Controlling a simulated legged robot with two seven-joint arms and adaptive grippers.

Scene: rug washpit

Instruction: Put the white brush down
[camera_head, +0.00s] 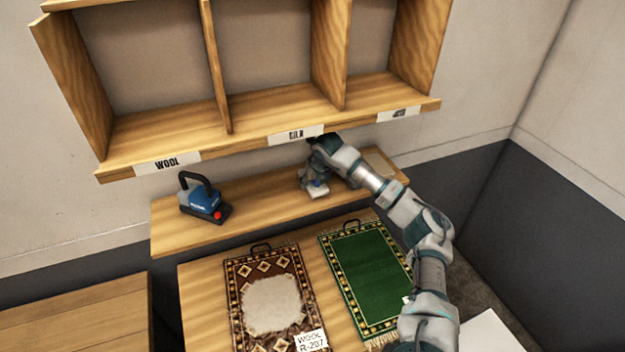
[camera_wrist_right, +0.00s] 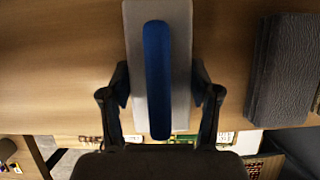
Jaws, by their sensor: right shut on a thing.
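The white brush (camera_head: 318,192) is a pale block with a blue grip; only part of it shows below my right gripper in the head view. My right gripper (camera_head: 314,177) is over the wooden ledge (camera_head: 250,222) under the cubbies. In the right wrist view the brush's blue grip (camera_wrist_right: 157,80) runs along its pale body, between the two dark fingers of the gripper (camera_wrist_right: 160,95), which is shut on it. I cannot tell whether the brush touches the ledge. My left gripper is not in view.
A blue-and-black handled tool (camera_head: 203,200) stands on the ledge to the left. The cubby shelf (camera_head: 225,138) with labels overhangs behind. A brown patterned rug (camera_head: 238,268) and a green rug (camera_head: 372,268) lie on the table in front. A dark ribbed block (camera_wrist_right: 285,70) is right of the brush in the wrist view.

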